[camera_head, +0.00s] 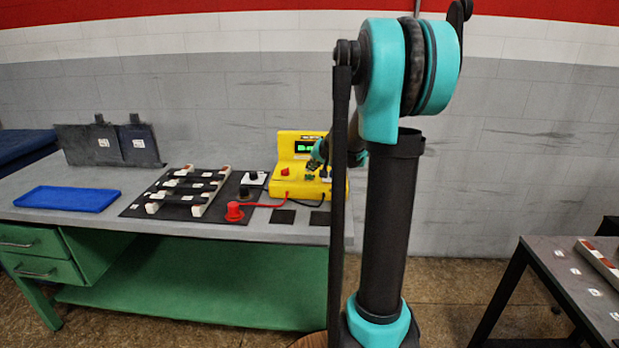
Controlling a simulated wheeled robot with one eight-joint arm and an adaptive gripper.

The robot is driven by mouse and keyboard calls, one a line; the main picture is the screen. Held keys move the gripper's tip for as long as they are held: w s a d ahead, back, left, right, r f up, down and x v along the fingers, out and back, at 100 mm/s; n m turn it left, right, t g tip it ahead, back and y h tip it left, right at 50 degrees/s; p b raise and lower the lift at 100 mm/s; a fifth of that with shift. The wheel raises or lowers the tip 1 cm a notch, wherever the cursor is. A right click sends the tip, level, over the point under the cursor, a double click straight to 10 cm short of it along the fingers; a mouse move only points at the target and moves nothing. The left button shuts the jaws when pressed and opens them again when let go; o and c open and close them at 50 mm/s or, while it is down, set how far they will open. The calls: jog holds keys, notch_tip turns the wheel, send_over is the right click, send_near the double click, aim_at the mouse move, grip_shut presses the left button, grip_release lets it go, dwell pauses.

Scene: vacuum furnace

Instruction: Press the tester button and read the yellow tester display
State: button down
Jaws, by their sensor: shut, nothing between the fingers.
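The yellow tester (292,189) stands at the right end of the workbench, partly hidden by my arm. Its dark display (303,147) shows green characters, too small to read and partly covered at the right. A red knob or button (285,171) sits on the left of its front panel. My gripper (310,176) is shut and empty. It hangs over the right half of the tester's panel, small in the picture. I cannot tell whether it touches the panel. The part of the panel behind the gripper is hidden.
A red plug (234,212) on a red cable stands left of the tester. A rack with white bars (190,186) lies on a black mat, with a blue tray (68,198) farther left. Dark plates (110,143) lean behind. Another table (570,285) stands at right.

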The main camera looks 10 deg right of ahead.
jog(key=shift+r, duration=2.55)
jog(key=n, duration=0.2)
send_near(311, 177)
jog(key=s+a+f, duration=0.2)
jog(key=a, duration=0.4)
jog(key=s+f, duration=0.1)
jog(key=s, duration=0.2)
jog(key=s+f+n+g+h, duration=0.1)
jog(key=s+f, duration=0.1)
jog(key=s, duration=0.1)
jog(key=s+a+f+n, duration=0.1)
jog(key=s, duration=0.2)
jog(key=shift+s+f+h, duration=0.1)
jog(key=shift+f+h, duration=0.25)
jog(key=shift+h, duration=0.05)
jog(key=shift+n+g+h, duration=0.5)
jog(key=shift+n, duration=0.3)
jog(key=s+f, duration=0.1)
jog(key=s, duration=0.1)
jog(key=s+f, duration=0.2)
jog(key=s, duration=0.1)
jog(key=s+f, duration=0.1)
jog(key=s, duration=0.2)
jog(key=shift+f, duration=0.15)
jog(key=s+f+g, duration=0.2)
jog(key=s+f, duration=0.4)
jog(key=s, duration=0.4)
jog(key=shift+s+g, duration=0.25)
jog(key=shift+g, duration=0.05)
